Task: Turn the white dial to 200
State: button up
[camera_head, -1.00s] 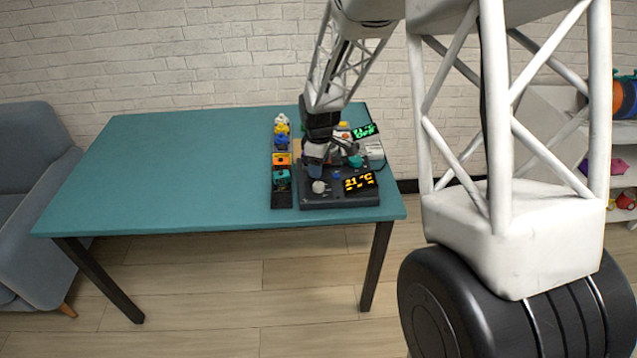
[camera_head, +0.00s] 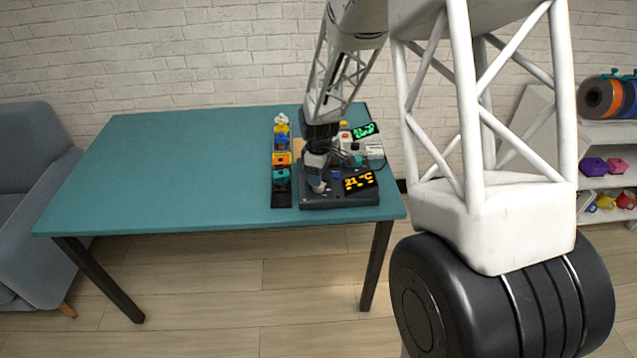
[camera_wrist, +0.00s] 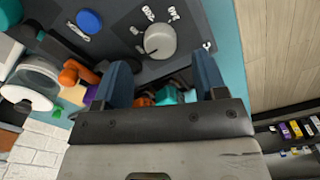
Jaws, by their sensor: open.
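The white dial (camera_wrist: 160,41) is a round knob on a dark control panel (camera_wrist: 118,22), with small white markings around it in the wrist view. A blue button (camera_wrist: 89,21) sits beside the dial on the same panel. My gripper (camera_wrist: 162,76) is open, with its two blue fingers apart and the dial just beyond the tips, between their lines. I cannot tell whether the fingers touch the dial.
The panel stands on the teal table (camera_head: 180,165) near its right end. A dark strip (camera_head: 281,200) with several coloured items lies left of it. The table's left side is clear.

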jog(key=shift+f, duration=2.1)
jog(key=c, duration=0.9)
